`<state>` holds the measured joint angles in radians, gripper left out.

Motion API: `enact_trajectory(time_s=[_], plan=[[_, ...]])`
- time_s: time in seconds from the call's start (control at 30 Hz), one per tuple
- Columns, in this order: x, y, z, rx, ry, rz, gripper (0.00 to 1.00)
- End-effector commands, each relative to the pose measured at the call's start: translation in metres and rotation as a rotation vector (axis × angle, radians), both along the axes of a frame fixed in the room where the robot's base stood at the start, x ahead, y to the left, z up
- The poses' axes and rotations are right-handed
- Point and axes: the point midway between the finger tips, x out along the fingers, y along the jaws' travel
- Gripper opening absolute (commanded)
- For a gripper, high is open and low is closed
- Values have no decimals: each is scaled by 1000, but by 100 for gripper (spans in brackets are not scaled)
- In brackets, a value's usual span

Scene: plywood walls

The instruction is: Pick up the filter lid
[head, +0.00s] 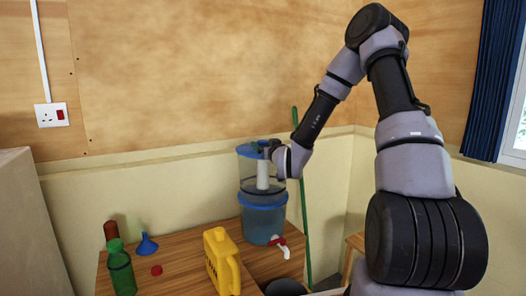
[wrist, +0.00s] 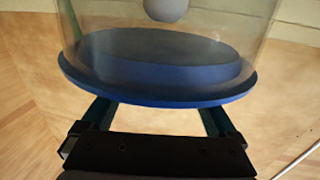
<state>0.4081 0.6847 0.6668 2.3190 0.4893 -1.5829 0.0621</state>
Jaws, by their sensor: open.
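The blue filter lid (head: 246,150) sits on top of the clear upper chamber of the water filter (head: 263,205) in the head view. In the wrist view the lid (wrist: 160,75) appears as a wide blue disc with the clear chamber against it and a pale rounded part inside. My gripper (wrist: 157,112) is open, with its two dark green fingers apart and their tips reaching the lid's edge. I cannot tell whether they touch it. In the head view my gripper (head: 267,146) is at the lid's right side, and the wrist partly hides the lid.
The filter stands on a wooden table (head: 185,262). A green pole (head: 303,195) is close behind on the right.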

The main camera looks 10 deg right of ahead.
Motion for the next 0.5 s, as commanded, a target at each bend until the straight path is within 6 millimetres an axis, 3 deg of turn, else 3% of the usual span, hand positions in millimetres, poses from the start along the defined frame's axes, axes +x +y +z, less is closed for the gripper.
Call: enact_trajectory(time_s=[0.2,0.5], plan=[[32,2,-1,1,-1,-1,94],[38,3,-1,-1,0,1,94]])
